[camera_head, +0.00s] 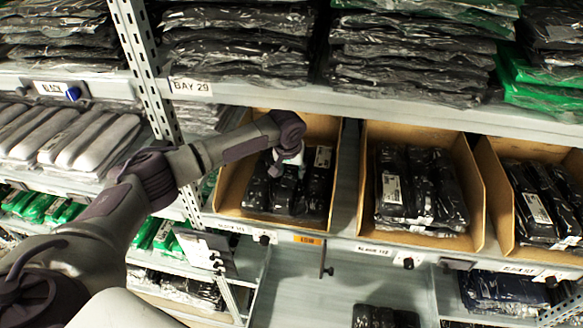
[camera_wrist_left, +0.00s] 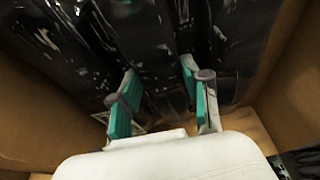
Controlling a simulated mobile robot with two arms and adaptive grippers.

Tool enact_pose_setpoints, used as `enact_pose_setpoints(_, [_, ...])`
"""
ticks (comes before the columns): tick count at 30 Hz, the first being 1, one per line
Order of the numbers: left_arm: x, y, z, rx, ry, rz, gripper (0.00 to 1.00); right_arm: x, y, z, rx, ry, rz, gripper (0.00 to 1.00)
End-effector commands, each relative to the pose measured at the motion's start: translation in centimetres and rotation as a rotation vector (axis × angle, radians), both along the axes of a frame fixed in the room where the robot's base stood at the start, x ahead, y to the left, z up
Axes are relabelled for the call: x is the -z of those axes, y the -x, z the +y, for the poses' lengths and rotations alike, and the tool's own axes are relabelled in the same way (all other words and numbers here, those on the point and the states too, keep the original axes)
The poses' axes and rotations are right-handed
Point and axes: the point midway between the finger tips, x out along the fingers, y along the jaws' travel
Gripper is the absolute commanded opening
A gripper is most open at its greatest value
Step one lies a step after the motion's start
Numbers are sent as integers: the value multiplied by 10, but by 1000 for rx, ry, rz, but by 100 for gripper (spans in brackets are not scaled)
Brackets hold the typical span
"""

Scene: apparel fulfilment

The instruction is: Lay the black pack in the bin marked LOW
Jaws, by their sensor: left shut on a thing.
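My left gripper (camera_head: 293,172) reaches down into the leftmost cardboard bin (camera_head: 228,195) on the middle shelf. The bin holds a few glossy black packs (camera_head: 318,188). In the left wrist view, the teal pads of my left gripper (camera_wrist_left: 160,88) are shut on a black pack (camera_wrist_left: 160,62) between them, with other black packs close on both sides. The gripper partly hides the held pack in the head view. An orange label (camera_head: 307,240) is under this bin, but its text is too small to read; I cannot tell which bin is marked LOW. My right gripper is not in view.
Two more cardboard bins (camera_head: 473,190) (camera_head: 494,205) with black packs stand to the right. The upper shelf edge (camera_head: 400,110) runs just above the bins. A perforated upright (camera_head: 143,50) stands left. Grey packs (camera_head: 75,140) lie left; more packs are on lower shelves.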

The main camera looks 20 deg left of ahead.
Motion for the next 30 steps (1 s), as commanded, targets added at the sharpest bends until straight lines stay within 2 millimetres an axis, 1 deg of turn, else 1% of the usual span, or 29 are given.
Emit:
enact_pose_setpoints(3, [0,0,0,0,1,-1,0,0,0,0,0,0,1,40])
enact_pose_setpoints(4, [1,0,-1,1,1,0,49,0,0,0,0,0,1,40])
enact_pose_setpoints(8, [1,0,-1,1,1,0,70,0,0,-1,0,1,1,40])
enact_pose_setpoints(9, [1,0,-1,1,0,-1,72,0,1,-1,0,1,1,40])
enact_pose_setpoints(17, [1,0,-1,1,0,-1,72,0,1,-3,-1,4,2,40])
enact_pose_setpoints(20, [-4,-1,0,1,0,-3,72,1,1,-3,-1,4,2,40])
enact_pose_setpoints(22, [-12,-1,-1,2,0,-5,72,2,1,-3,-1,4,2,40])
enact_pose_setpoints(30, [-50,9,-3,2,2,1,72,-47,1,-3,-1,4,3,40])
